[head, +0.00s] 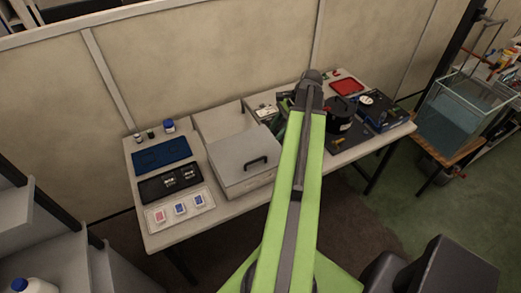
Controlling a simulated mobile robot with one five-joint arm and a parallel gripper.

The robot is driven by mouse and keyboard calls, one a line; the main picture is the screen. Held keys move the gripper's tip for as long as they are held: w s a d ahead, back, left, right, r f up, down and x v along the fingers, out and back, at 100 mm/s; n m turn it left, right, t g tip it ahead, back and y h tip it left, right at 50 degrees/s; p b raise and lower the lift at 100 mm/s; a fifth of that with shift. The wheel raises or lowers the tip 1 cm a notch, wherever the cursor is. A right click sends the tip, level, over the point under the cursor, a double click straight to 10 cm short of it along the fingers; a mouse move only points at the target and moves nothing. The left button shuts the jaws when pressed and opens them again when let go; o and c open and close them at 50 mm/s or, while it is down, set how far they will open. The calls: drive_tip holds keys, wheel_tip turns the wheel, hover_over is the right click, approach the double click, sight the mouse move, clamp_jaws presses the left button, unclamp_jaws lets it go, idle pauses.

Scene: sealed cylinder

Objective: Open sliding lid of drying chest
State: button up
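The drying chest appears to be the pale grey box (245,186) on the middle-left of the table. Its flat grey lid (235,158) carries a dark bar handle (257,161) near its right side. Behind the lid, pale upright walls (222,118) show, and I cannot tell whether they belong to the chest or how far the lid covers it. My green arm rises from the bottom, passing right of the chest. Its far end is a dark joint, and my gripper is not visible, probably hidden behind the arm.
Left of the chest lie a blue tray (161,154), a black tray (171,183) and a white tray (180,210) with small cards. A black round pot (341,112) and a red tray (347,87) are on the right. A glass tank (448,124) stands beyond the table.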

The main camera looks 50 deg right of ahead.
drive_tip(key=b, duration=1.5)
approach(260, 159)
drive_tip(key=x, duration=0.7)
drive_tip(key=shift+w+a+r, duration=0.1)
drive_tip(key=shift+a, duration=0.05)
drive_tip(key=shift+w+a+f+b, duration=0.25)
drive_tip(key=shift+w+f+b, duration=0.05)
drive_tip(key=shift+f+b, duration=0.2)
drive_tip(key=shift+c, duration=0.2)
clamp_jaws()
drive_tip(key=shift+r, duration=0.1)
